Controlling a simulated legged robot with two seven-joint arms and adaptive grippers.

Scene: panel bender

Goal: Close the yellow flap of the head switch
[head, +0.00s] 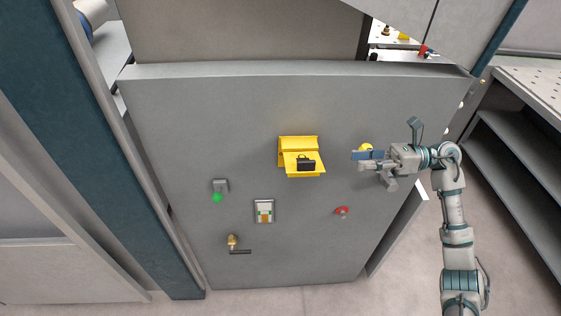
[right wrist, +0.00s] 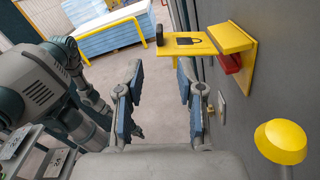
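The head switch's yellow flap (head: 304,170) is on the grey front panel, left of my right gripper (head: 357,161). In the right wrist view the flap (right wrist: 188,44) sticks out from its yellow housing (right wrist: 235,38), away from the panel. It bears a black padlock-shaped mark, and a red part (right wrist: 231,63) shows beneath the housing. My right gripper (right wrist: 159,100) is open and empty, its blue-padded fingers apart. It is to the right of the flap in the head view, not touching it.
A yellow mushroom button (right wrist: 281,142) sits close to my right gripper. A red knob (head: 342,211), a green button (head: 217,197), a small switch plate (head: 264,211) and a brass lock with a dark lever (head: 233,242) are lower on the panel. Floor space lies before it.

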